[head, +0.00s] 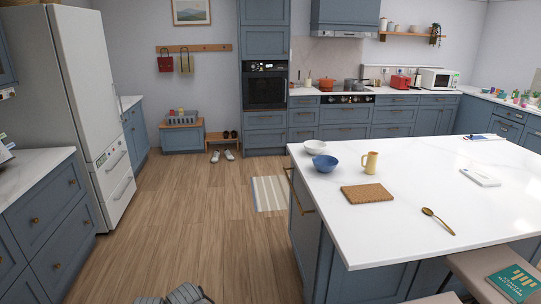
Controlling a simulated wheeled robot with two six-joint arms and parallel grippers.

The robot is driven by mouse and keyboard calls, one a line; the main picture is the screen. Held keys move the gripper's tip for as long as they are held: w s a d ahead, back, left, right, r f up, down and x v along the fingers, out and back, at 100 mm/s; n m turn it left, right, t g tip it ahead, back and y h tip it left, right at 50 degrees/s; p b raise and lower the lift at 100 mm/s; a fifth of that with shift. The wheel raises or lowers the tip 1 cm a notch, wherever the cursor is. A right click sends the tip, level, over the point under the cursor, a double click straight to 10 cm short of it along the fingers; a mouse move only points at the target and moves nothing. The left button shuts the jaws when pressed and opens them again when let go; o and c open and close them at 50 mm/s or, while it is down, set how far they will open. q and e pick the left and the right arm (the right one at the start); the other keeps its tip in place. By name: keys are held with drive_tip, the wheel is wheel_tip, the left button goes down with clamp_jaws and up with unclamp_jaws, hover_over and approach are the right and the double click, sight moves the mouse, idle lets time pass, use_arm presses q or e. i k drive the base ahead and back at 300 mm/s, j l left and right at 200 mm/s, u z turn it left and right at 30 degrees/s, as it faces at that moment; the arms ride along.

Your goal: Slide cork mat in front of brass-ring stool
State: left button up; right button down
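The cork mat (367,194) is a brown, roughly square mat. It lies flat on the white island top (455,200), left of the wooden spoon and below the yellow mug. A pale beige stool seat (468,268) stands at the island's near edge at the bottom right, with a teal book on it. Part of another pale seat (438,299) shows at the bottom edge. I cannot make out a brass ring on either; their lower parts are hidden or out of frame.
Near the mat are a blue bowl (325,164), a white bowl (314,147), a yellow mug (370,162) and a wooden spoon (437,221). A white flat object (480,177) lies farther right. The near island top is clear around the spoon. Wooden floor (190,215) is open left of the island.

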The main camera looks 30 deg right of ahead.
sight(362, 194)
drive_tip(key=i+l+z, duration=0.2)
drive_tip(key=i+z, duration=1)
drive_tip(key=i, duration=0.15)
